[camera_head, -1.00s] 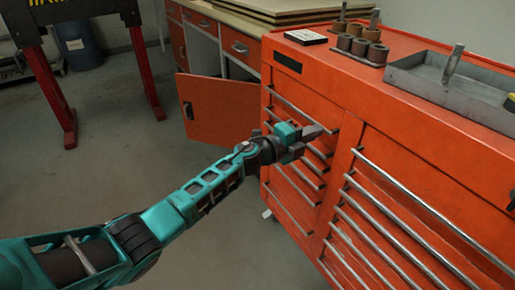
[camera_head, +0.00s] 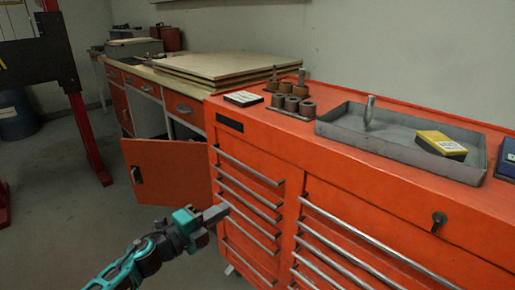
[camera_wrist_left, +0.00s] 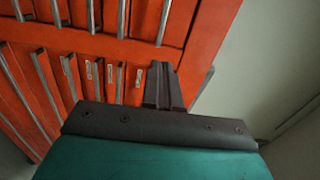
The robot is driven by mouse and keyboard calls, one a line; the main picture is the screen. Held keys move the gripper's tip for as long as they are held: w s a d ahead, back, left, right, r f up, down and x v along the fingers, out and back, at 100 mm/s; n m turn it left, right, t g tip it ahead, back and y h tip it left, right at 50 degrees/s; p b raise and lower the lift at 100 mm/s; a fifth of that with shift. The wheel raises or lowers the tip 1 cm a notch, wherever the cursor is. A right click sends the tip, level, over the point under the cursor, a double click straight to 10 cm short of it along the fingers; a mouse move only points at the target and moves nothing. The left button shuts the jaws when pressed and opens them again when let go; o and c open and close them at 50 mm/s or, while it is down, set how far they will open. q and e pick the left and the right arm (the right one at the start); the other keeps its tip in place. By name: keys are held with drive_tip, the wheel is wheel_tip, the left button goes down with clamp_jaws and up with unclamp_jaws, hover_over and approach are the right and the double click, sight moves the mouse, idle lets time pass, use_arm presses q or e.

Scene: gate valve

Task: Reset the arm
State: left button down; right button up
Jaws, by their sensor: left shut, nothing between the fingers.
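My left arm comes in from the lower left in the head view. Its left gripper (camera_head: 213,214) is shut and empty, in front of the left column of drawers of the orange tool cabinet (camera_head: 262,158). In the left wrist view the dark fingers (camera_wrist_left: 162,87) are together, with the cabinet's drawer fronts (camera_wrist_left: 112,75) and their metal handles beyond. I cannot tell from these views whether the fingertips touch a handle. My right gripper is not in view.
On the cabinet top are a grey tray (camera_head: 410,148) with a yellow box (camera_head: 441,143), and several brown cylinders (camera_head: 291,104). An orange workbench door (camera_head: 166,171) hangs open behind the gripper. A red-legged stand (camera_head: 88,140) is at left. Bare floor (camera_head: 85,225) lies between.

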use_arm(q)
drive_tip(key=s+a+f+n+g+y+p, duration=0.1)
drive_tip(key=s+f+n+y+p, duration=0.1)
drive_tip(key=s+n, duration=0.5)
drive_tip(key=s+a+f+n+g+y+p, duration=0.1)
drive_tip(key=s+f+n+y+p, duration=0.2)
drive_tip(key=s+n, duration=0.5)
drive_tip(key=s+a+f+n+g+y+p, duration=0.1)
drive_tip(key=s+f+n+y+p, duration=0.2)
drive_tip(key=s+n, duration=0.5)
drive_tip(key=s+y, duration=0.1)
drive_tip(key=s, duration=0.2)
drive_tip(key=shift+a+f+y, duration=0.2)
drive_tip(key=shift+f+y, duration=0.05)
drive_tip(key=shift+y, duration=0.05)
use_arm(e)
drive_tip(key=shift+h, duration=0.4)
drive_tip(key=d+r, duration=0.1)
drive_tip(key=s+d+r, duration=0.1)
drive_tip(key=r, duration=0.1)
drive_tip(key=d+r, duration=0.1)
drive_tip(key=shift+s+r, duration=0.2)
